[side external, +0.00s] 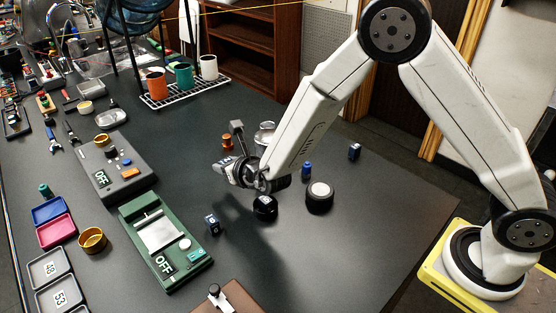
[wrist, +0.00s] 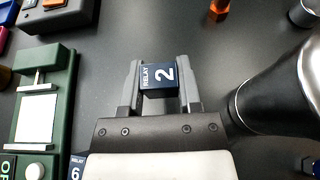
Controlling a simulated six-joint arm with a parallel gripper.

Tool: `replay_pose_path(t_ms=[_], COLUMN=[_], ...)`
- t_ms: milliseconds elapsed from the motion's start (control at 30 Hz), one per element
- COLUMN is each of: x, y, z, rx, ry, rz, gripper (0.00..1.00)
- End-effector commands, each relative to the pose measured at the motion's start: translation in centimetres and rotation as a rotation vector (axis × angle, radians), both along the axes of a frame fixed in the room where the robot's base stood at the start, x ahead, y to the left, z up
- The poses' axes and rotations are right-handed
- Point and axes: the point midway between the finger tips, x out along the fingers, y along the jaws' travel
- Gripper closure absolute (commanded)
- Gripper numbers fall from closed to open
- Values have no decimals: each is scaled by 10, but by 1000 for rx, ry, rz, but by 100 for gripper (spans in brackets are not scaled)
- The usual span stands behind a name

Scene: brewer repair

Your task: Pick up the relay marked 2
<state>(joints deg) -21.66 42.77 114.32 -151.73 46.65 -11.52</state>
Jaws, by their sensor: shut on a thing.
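The relay marked 2 (wrist: 159,78) is a small dark blue block with a white "2" and the word RELAY on its top. In the wrist view it sits between the two grey fingers of my gripper (wrist: 159,88), which are shut on it. In the side view my gripper (side external: 224,170) is over the dark table, right of the grey and green units. The relay is hard to make out there. Another relay, marked 6 (wrist: 75,168), shows at the lower left of the wrist view. It stands by the green unit in the side view (side external: 213,224).
The green unit (side external: 140,215) and grey unit (side external: 128,180), each with an OFF display, lie to the left. Two dark round pucks (side external: 265,210) (side external: 320,203) and two blue blocks (side external: 306,171) (side external: 354,151) stand to the right. A large dark cylinder (wrist: 275,95) is close right of my gripper.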

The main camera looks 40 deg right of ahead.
Motion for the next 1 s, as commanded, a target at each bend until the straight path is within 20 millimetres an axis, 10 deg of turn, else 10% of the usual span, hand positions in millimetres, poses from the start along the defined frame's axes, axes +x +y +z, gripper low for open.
replay_pose_path(t_ms=[1000], x=[-114], y=[-26], z=[76], rx=[0], ry=[-1], rz=[1], gripper=[100])
